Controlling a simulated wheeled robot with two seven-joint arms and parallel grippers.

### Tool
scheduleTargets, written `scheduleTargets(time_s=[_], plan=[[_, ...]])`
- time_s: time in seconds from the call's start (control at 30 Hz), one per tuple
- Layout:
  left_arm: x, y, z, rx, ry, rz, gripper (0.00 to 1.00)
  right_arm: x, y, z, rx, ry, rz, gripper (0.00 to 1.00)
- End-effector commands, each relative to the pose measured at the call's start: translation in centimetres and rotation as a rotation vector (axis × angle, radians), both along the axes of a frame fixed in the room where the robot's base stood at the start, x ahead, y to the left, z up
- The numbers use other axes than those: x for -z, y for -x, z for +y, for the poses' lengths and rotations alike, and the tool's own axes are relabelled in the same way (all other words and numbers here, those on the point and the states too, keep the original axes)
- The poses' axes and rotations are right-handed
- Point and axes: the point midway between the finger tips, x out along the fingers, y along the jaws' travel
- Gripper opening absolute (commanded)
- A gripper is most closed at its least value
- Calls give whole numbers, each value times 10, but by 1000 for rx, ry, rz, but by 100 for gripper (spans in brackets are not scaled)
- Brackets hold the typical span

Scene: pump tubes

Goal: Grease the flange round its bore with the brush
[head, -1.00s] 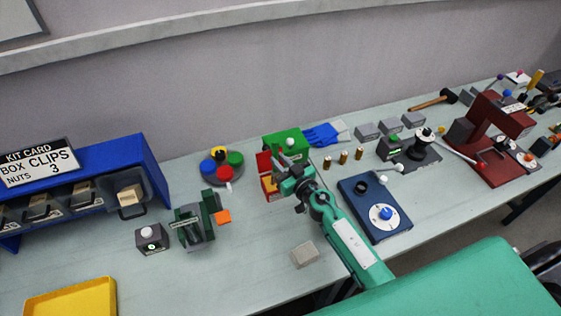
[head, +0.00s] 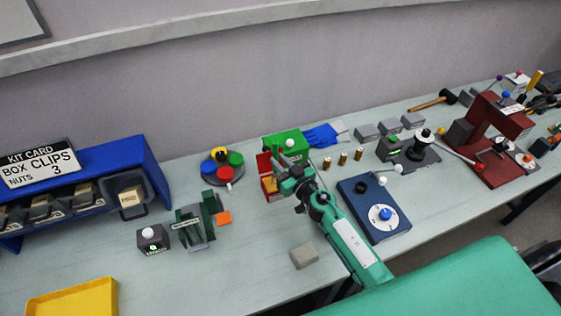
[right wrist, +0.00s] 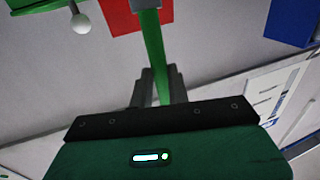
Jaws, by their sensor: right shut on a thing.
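My right gripper (head: 290,180) is shut on a thin green handle (right wrist: 156,55), which runs up between the fingers in the right wrist view and appears to be the brush. I cannot tell for sure which part is the flange; a black-and-white spool-like part (head: 423,143) stands on a dark plate at the right. My left gripper is not in view.
A green box (head: 285,143) with a white knob stands behind the gripper. A blue plate (head: 357,205) with a dial lies right of my forearm.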

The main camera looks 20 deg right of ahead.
Motion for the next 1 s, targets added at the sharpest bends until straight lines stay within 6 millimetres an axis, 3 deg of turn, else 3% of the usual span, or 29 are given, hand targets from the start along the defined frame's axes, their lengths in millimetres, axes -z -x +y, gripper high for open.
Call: scheduleTargets(time_s=[0.03,0.53,0.8,1.0], plan=[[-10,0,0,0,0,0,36,-10,0,0,0,0,-1,0],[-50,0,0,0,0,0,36,-46,-1,0,0,-1,-2,0],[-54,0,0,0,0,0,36,-63,-1,0,-2,4,-3,0],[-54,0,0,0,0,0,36,-65,0,0,0,0,-1,0]])
